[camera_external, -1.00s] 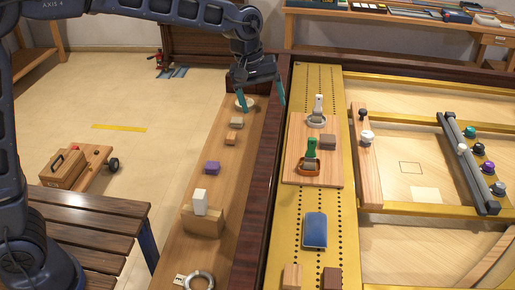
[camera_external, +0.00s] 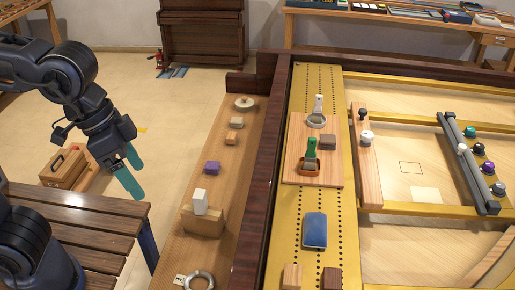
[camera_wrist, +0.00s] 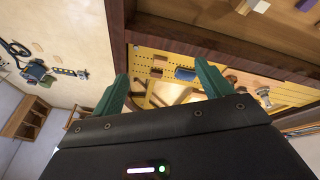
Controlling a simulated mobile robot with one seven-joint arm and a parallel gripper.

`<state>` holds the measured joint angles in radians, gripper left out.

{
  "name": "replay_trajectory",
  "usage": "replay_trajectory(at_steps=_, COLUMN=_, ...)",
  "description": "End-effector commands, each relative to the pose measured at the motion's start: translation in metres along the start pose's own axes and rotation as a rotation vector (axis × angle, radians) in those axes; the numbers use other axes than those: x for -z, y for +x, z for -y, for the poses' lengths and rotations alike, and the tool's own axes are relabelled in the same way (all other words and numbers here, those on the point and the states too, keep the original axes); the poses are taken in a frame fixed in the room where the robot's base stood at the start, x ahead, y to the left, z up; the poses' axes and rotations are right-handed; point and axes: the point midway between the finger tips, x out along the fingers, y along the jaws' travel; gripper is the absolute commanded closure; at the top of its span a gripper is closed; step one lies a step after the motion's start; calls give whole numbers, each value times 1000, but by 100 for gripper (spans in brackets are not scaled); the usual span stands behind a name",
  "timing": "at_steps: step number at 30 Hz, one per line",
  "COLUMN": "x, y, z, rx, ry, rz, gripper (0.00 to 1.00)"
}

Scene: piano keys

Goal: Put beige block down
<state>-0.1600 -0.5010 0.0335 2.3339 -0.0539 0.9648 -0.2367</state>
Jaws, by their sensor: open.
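My gripper (camera_external: 140,183) is open, with its teal fingers apart and nothing between them. A small beige-grey block (camera_external: 237,122) rests on the ledge between a round pale disc (camera_external: 244,103) and an orange-tan block (camera_external: 232,138). A larger tan block (camera_external: 203,224) lies nearer with a white block (camera_external: 200,202) on top. I cannot tell which is the task's beige block.
A purple block (camera_external: 212,168) and a metal ring (camera_external: 199,281) share the ledge (camera_external: 187,250). A dark raised rail (camera_external: 262,180) separates it from the yellow frame (camera_external: 343,250), which holds a wooden board with tools and a blue object (camera_external: 315,230).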

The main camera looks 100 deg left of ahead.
Motion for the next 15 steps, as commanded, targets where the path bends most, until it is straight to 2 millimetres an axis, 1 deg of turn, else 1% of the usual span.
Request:
replay_trajectory(at_steps=1, x=-19, y=-2, z=-4, rx=-5, ry=61, rz=-8, gripper=22)
replay_trajectory(at_steps=6, x=-73, y=-1, z=-8, rx=-14, ry=258, rz=-27, gripper=22)
replay_trajectory(at_steps=10, x=-102, y=2, z=-8, rx=-17, ry=371, rz=-40, gripper=22)
replay_trajectory(at_steps=12, x=-112, y=4, z=-7, rx=-18, ry=410, rz=-44, gripper=22)
replay_trajectory(at_steps=15, x=-120, y=6, z=-6, rx=-18, ry=442, rz=-48, gripper=22)
